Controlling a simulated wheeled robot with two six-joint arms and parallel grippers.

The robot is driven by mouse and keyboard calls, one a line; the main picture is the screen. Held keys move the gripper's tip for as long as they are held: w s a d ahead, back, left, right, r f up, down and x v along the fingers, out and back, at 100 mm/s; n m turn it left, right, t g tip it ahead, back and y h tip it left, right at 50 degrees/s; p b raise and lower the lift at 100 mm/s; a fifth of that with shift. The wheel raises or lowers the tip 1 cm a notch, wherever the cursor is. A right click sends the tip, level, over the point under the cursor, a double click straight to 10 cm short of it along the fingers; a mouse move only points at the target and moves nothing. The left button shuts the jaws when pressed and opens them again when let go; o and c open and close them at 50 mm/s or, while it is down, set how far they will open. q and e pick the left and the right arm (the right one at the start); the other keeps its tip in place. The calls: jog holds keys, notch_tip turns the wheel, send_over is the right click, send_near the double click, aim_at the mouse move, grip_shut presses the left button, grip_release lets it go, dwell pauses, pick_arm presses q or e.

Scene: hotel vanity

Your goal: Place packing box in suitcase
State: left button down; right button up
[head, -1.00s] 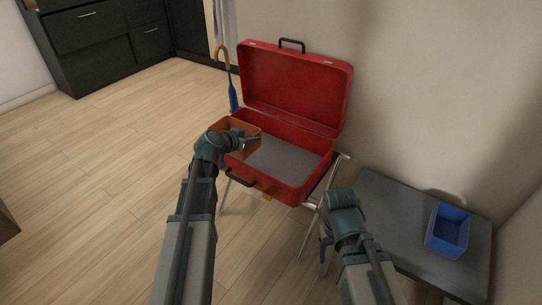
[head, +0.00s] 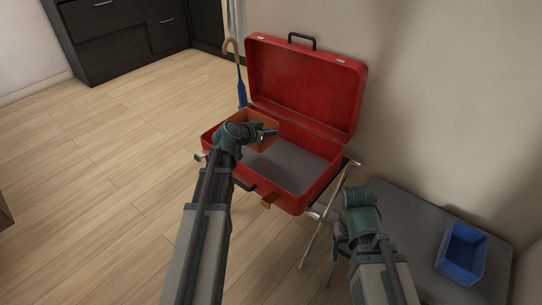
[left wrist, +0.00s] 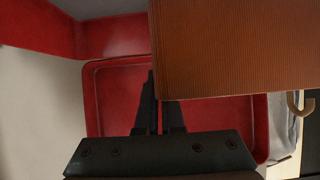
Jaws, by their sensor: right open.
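The red suitcase (head: 306,88) stands open on a folding rack, lid up against the wall side, its grey-lined interior (head: 292,165) bare on the right. The orange-brown packing box (head: 257,117) is over the left part of the suitcase; its height above the bottom is unclear. My left gripper (head: 270,134) is at the box. In the left wrist view its fingers (left wrist: 158,105) are close together at the edge of the box (left wrist: 235,50), pinching its wall, with the red suitcase (left wrist: 96,110) behind. My right gripper (head: 336,255) hangs open and empty beside the grey table, partly hidden by its arm.
A grey table (head: 415,215) at right holds a blue bin (head: 462,252). The rack's metal legs (head: 322,225) stand in front of the suitcase. A blue umbrella with a curved handle (head: 241,88) is behind its left side. Wooden floor at left is clear.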

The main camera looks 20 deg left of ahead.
aim_at(275, 141)
pick_arm(q)
notch_tip(275, 141, down, 4)
jog(key=b, duration=0.3)
jog(key=shift+f, duration=0.2)
jog(key=shift+f, duration=0.1)
notch_tip(275, 141, down, 4)
jog(key=b, duration=0.4)
jog(key=shift+r, duration=0.25)
jog(key=shift+f+b, duration=0.65)
jog(key=c, duration=1)
grip_release()
jog(key=shift+r, duration=0.1)
jog(key=shift+c, duration=0.2)
